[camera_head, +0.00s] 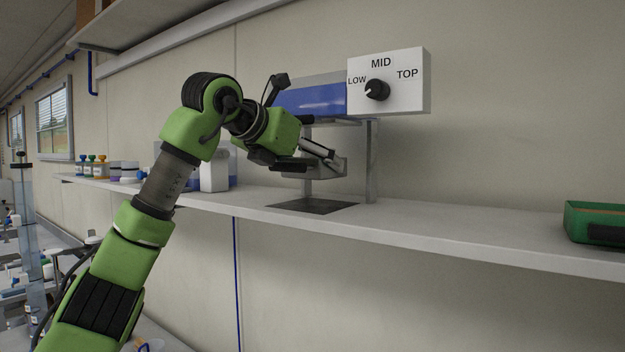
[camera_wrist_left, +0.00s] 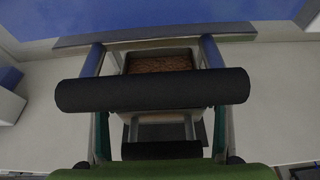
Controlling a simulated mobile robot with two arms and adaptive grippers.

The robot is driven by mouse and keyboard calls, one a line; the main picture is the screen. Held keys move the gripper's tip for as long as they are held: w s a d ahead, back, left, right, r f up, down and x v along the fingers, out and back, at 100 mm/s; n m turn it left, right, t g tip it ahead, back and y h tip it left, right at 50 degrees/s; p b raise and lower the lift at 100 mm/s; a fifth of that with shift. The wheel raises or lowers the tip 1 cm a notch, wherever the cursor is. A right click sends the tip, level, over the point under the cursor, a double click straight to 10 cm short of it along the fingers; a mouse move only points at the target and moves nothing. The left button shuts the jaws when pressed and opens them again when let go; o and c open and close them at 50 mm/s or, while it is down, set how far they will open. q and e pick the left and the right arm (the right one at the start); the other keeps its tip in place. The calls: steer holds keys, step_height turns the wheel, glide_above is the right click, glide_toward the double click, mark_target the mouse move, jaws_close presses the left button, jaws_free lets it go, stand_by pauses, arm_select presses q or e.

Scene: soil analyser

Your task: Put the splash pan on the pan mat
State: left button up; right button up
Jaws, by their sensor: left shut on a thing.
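My left gripper (camera_head: 308,160) is shut on the grey splash pan (camera_head: 328,168), under the blue analyser body. The pan is held above the shelf, apart from the dark pan mat (camera_head: 313,206) below it. In the left wrist view the pan (camera_wrist_left: 158,47) has brown, soil-like contents. A thick black bar crosses in front of it there and hides part of the pan. The fingers partly cover the pan's near side in the head view. My right gripper is not in view.
The analyser (camera_head: 312,100) has a white panel (camera_head: 418,82) with a LOW, MID, TOP dial (camera_head: 377,90). A grey post (camera_head: 371,160) stands right of the mat. White bottles (camera_head: 214,172) stand left. A green crate (camera_head: 590,222) is far right; the shelf (camera_head: 470,222) between is clear.

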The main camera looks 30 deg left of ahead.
mark_target(311, 205)
arm_select(q)
steer(key=shift+s+a+f, duration=0.1)
steer(key=shift+a+f, duration=0.1)
steer(key=shift+f, duration=0.85)
step_height(311, 205, down, 2)
steer(key=shift+p, duration=0.4)
steer(key=shift+d+f+p, duration=0.15)
steer(key=shift+f+p, duration=0.1)
steer(key=shift+p, duration=0.1)
steer(key=shift+w+f, duration=0.2)
steer(key=shift+f, duration=0.15)
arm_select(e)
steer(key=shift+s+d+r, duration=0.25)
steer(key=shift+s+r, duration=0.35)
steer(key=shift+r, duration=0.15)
arm_select(q)
steer(key=shift+f, duration=0.1)
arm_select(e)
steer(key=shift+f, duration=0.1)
arm_select(q)
steer(key=o, duration=1.5)
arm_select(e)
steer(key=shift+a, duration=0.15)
